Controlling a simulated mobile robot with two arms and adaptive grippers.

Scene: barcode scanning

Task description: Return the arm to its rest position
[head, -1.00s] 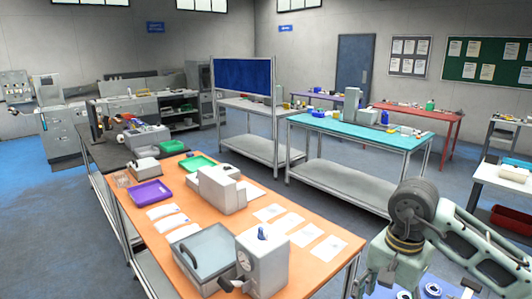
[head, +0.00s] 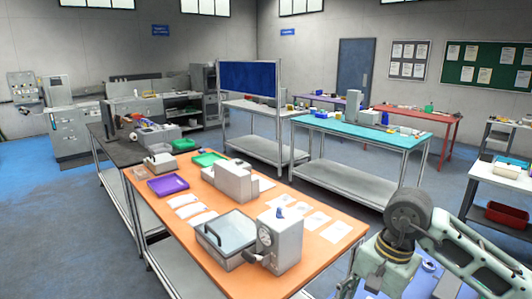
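In the head view one of my arms comes in at the lower right, bent at a dark, round joint and running out of the picture on the right and at the bottom. Its gripper does not show, and I cannot see anything held. My other arm and its gripper are out of view. No barcode scanner can be made out for certain.
A teal-topped table (head: 362,129) stands behind. Floor shows between the tables.

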